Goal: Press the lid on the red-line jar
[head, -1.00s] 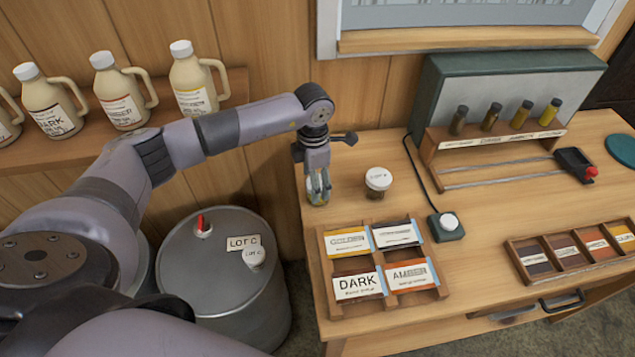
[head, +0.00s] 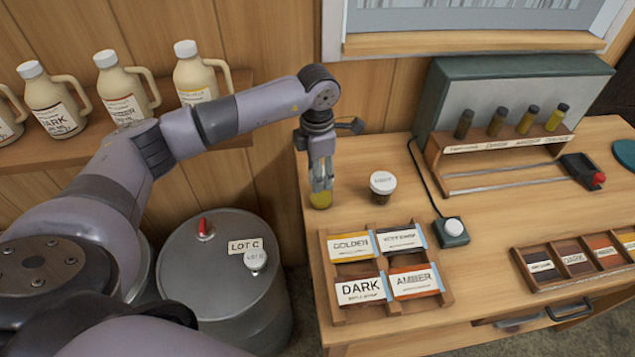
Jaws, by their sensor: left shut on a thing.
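My left gripper (head: 321,187) is at the table's left end, pointing down, its fingers closed on a small glass jar (head: 321,201) with yellow contents. The fingers hide the jar's upper part, and I cannot tell whether it touches the table. To its right stands a small dark jar (head: 382,194) with a white lid (head: 383,181) on top, apart from the gripper. I cannot make out a red line on either jar, nor whether the lid is pressed down fully. My right gripper is not in view.
A label organizer (head: 335,270) lies in front of the jars. A button box (head: 452,232) with a cable is to the right. A sample rack (head: 433,160) holds several vials at the back. A metal drum (head: 225,290) and a shelf of jugs (head: 122,88) are left.

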